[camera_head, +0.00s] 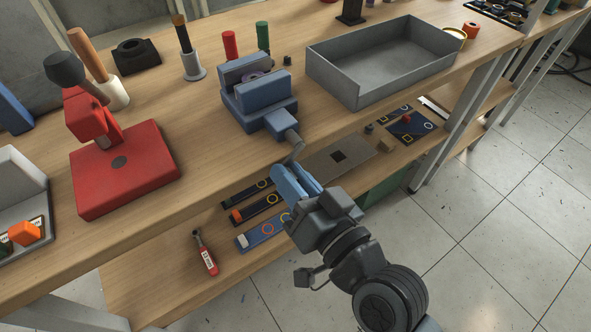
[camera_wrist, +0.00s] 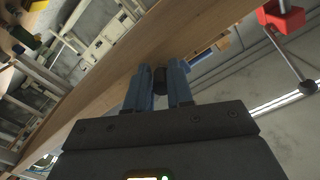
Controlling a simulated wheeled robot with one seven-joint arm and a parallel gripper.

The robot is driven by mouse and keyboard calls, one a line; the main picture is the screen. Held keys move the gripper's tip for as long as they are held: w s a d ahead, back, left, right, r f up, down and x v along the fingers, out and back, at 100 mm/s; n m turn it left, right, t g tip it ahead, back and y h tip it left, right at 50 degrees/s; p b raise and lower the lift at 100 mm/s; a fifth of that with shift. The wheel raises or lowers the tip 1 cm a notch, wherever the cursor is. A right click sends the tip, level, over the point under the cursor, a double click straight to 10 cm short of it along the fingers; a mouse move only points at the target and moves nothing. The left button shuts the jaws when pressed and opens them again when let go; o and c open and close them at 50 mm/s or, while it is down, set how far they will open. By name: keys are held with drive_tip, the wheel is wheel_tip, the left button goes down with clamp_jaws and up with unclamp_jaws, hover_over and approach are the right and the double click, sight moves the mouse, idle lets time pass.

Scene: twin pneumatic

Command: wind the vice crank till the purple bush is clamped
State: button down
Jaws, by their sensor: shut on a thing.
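The blue vice (camera_head: 258,110) stands at the front edge of the wooden bench. The purple bush (camera_head: 251,76) sits between its jaws, mostly hidden by them. I cannot tell whether both jaws touch it. The grey crank (camera_head: 298,150) hangs down from the vice's front end, over the bench edge. My gripper (camera_head: 286,178) is at the crank's lower end, with its light blue fingers close together. In the wrist view, my gripper (camera_wrist: 160,84) is shut on the dark crank handle (camera_wrist: 160,78), which shows between the fingertips.
A grey open bin (camera_head: 375,65) stands right of the vice. A red press (camera_head: 120,165) stands to its left, and red and green cylinders stand behind it. A lower shelf (camera_head: 170,285) with tools lies under the bench. Open floor lies at the right.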

drive_tip(key=shift+s+a+r+m+p, duration=0.25)
drive_tip(key=shift+r+m+p, duration=0.3)
drive_tip(key=shift+m, duration=0.35)
drive_tip(key=c, duration=1.1)
unclamp_jaws()
drive_tip(key=shift+f, duration=0.1)
drive_tip(key=shift+w, duration=0.1)
drive_tip(key=shift+s+d+f, duration=0.15)
drive_tip(key=shift+s+d, duration=0.05)
drive_tip(key=shift+s, duration=0.05)
drive_tip(key=shift+b+v, duration=0.95)
drive_tip(key=shift+v, duration=2.65)
